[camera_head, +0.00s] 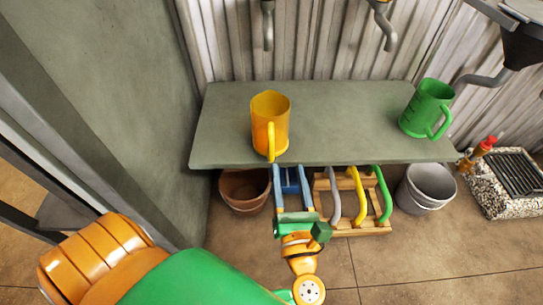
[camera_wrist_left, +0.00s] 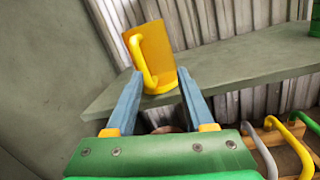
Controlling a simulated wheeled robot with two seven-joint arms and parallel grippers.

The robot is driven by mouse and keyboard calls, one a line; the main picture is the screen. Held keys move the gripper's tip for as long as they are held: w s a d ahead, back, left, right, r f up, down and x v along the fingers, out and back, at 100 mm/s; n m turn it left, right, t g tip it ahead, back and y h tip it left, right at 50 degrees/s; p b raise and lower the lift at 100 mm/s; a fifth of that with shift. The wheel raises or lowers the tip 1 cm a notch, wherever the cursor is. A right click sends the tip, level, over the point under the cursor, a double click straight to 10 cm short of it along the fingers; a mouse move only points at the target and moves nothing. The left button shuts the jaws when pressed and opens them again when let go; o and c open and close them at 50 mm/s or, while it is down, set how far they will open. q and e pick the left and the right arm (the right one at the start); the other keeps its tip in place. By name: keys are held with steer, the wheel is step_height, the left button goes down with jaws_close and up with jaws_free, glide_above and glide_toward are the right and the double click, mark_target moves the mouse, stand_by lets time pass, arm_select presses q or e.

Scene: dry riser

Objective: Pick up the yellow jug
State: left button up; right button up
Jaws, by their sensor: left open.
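The yellow jug (camera_head: 268,115) stands upright on the grey-green shelf (camera_head: 340,110), near its front edge and left of its middle. Its handle faces my left gripper (camera_head: 289,172). The gripper is open and empty, just in front of the shelf edge, with its blue fingers pointing at the jug. In the left wrist view the jug (camera_wrist_left: 156,50) shows between and beyond the two fingertips (camera_wrist_left: 160,76). The fingers look apart from the handle, though the exact gap is hard to tell. My right gripper is not in view.
A green jug (camera_head: 428,107) stands at the shelf's right end. Below are a brown pot (camera_head: 243,190), a wooden rack with coloured handles (camera_head: 357,217) and a grey bucket (camera_head: 426,187). A wall (camera_head: 135,100) closes the left side. The shelf between the jugs is clear.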

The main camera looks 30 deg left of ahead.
mark_target(272, 160)
arm_select(q)
steer(key=f+n+g, duration=0.1)
steer(key=n, duration=0.1)
steer(key=s+a+f+n+g+y, duration=0.1)
steer(key=shift+a+f+n, duration=0.15)
steer(key=shift+a+n, duration=0.15)
steer(key=shift+n, duration=0.1)
steer(key=x, duration=0.6)
steer(key=shift+w+a+r, duration=0.1)
steer(key=shift+a+r, duration=0.25)
jaws_close()
